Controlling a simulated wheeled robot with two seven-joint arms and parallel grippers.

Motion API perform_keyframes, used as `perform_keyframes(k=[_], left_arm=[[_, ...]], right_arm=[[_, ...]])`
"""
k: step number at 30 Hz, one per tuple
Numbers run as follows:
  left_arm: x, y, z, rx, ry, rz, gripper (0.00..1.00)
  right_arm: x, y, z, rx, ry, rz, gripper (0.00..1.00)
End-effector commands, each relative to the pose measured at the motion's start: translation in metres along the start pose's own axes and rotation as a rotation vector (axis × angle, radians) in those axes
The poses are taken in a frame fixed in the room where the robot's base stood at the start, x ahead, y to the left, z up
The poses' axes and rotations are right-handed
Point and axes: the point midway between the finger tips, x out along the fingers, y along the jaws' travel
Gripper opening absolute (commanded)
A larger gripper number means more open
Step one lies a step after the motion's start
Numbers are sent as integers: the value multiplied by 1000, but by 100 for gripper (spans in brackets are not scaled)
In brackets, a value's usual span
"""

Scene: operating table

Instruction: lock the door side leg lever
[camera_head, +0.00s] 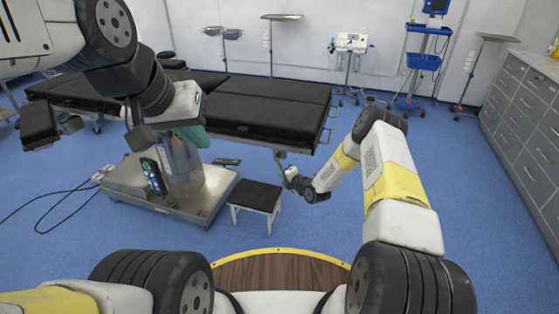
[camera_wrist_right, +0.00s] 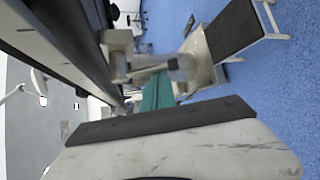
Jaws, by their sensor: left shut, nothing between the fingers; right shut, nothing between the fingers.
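The operating table (camera_head: 265,105) has black padded sections on a grey pedestal base. Under its near right edge my right gripper (camera_head: 281,163) is low beside a small metal fitting, which is hard to make out in the head view. In the right wrist view, the closed teal fingers (camera_wrist_right: 157,92) point at a metal block with a short dark lever (camera_wrist_right: 152,72) below the table edge. The fingertips are close to the lever; I cannot tell whether they touch. My left gripper (camera_head: 192,134), also teal-tipped and shut, hangs in front of the table's near side, holding nothing.
A black step stool (camera_head: 256,196) stands on the floor below my right gripper. A remote handset (camera_head: 153,176) hangs at the pedestal (camera_head: 182,165). Grey drawer cabinets (camera_head: 525,115) line the right wall.

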Motion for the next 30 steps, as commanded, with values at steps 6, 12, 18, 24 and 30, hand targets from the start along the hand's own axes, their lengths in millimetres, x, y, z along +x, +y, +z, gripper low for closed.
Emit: perform_keyframes(k=[6, 12, 18, 24, 30], left_arm=[[0, 0, 0, 0, 0, 0, 0], [0, 0, 0, 0, 0, 0, 0], [0, 0, 0, 0, 0, 0, 0], [0, 0, 0, 0, 0, 0, 0], [0, 0, 0, 0, 0, 0, 0]], right_arm=[[-2, 1, 1, -31, 1, -36, 0], [-3, 1, 2, -45, 0, -58, 0], [-5, 2, 4, -71, 0, -92, 0], [-9, 5, 7, -136, 2, -171, 0], [-15, 10, 12, -243, 1, -309, 0]])
